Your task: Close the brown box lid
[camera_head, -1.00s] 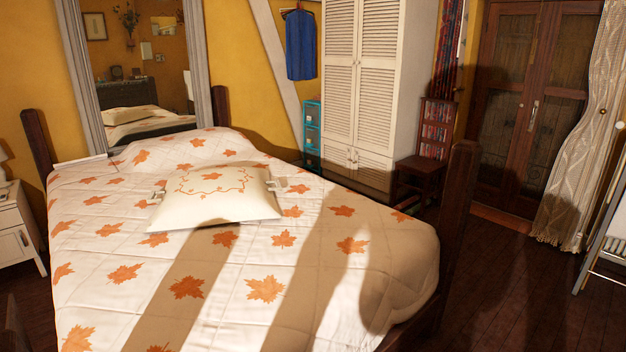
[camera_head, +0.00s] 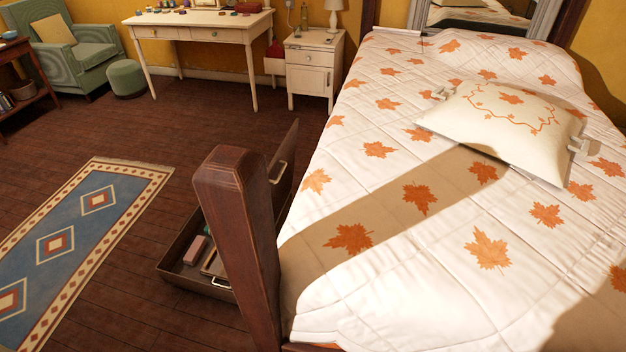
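A brown box (camera_head: 183,284) stands on the floor beside the bed, left of the dark bedpost. Its lid (camera_head: 287,158) is raised upright on the side by the bed and carries a light metal handle. A second handle shows low on the front of the box. A pinkish item (camera_head: 195,250) and other things that I cannot make out lie inside. The bedpost hides much of the box and part of the lid.
The bed (camera_head: 400,272) with a pillow (camera_head: 505,125) fills the right side. The bedpost (camera_head: 238,230) stands in front of the box. A blue patterned rug (camera_head: 75,235) lies left of it. A white nightstand (camera_head: 312,72), desk (camera_head: 196,35), green armchair (camera_head: 75,57) and pouf (camera_head: 126,77) stand behind. Wooden floor between is clear.

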